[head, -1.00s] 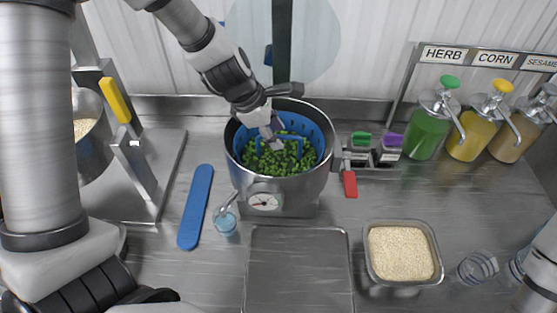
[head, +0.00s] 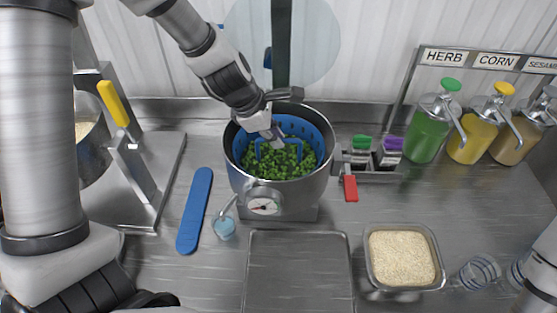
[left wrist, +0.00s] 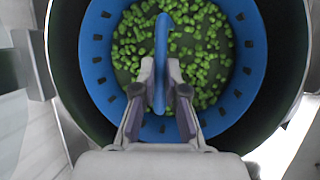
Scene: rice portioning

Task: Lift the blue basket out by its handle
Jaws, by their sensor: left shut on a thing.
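The blue basket (head: 312,132) sits inside the steel pot (head: 305,190), with green peas (head: 290,165) in it. Its perforated blue wall also shows in the left wrist view (left wrist: 95,60), surrounded by the dark pot interior. My left gripper (head: 277,140) reaches down into the pot from above. In the left wrist view my left gripper (left wrist: 160,95) is shut on the blue handle (left wrist: 161,45), which stands up between its two fingers over the peas. The gripper hides part of the handle. My right gripper is not visible.
A red lever (head: 350,187) and a rack with green and purple lidded containers (head: 375,155) stand right of the pot. Sauce pumps (head: 430,125) stand at right. A blue spatula-like bar (head: 195,210) lies left. An empty metal tray (head: 298,275) and a grain container (head: 402,255) lie in front.

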